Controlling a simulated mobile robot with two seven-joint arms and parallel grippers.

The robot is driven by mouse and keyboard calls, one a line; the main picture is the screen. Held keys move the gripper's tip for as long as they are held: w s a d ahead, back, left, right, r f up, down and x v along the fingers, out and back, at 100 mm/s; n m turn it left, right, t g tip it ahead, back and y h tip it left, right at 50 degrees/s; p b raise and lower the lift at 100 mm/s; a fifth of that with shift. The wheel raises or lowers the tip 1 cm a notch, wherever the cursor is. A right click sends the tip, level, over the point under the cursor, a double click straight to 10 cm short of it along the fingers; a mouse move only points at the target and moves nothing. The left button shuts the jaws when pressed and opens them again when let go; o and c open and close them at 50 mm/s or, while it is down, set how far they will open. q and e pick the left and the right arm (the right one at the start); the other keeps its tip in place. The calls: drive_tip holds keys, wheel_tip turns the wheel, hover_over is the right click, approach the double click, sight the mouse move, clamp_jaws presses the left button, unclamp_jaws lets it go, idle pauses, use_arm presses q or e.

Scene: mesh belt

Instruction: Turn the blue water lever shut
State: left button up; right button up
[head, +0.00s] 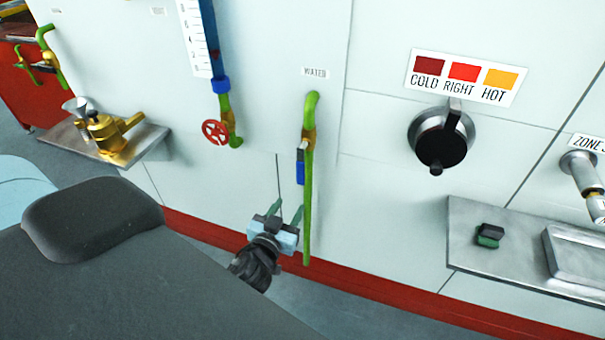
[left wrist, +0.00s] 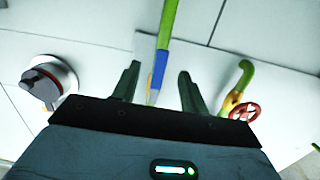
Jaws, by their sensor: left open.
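The blue water lever (head: 300,170) is on the green pipe (head: 308,215) below the "WATER" label. Its blue handle points down, close beside the pipe and roughly along it. My left gripper (head: 289,204) is open and empty, just below and left of the lever's lower end. In the left wrist view, the blue handle (left wrist: 159,62) shows between the two spread fingers of the gripper (left wrist: 158,70), in line with the green pipe (left wrist: 169,22). I see no contact; the depth between them is hard to tell. My right gripper is not in view.
A red handwheel (head: 215,132) on another green pipe is to the left. A brass fitting (head: 110,135) stands on a left shelf. A black knob (head: 440,137) is right, above a metal shelf (head: 470,225) with a small green-black block (head: 489,236). The wall around the lever is clear.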

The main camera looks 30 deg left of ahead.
sight(300, 175)
use_arm(q)
drive_tip(key=shift+n+t+y, duration=0.3)
drive_tip(key=shift+t+y, duration=0.1)
drive_tip(key=w+r, duration=0.1)
drive_tip(key=w+a+r, duration=0.1)
drive_tip(key=w+r, duration=0.1)
drive_tip(key=shift+x, duration=3.7)
drive_tip(key=shift+f, duration=0.1)
clamp_jaws()
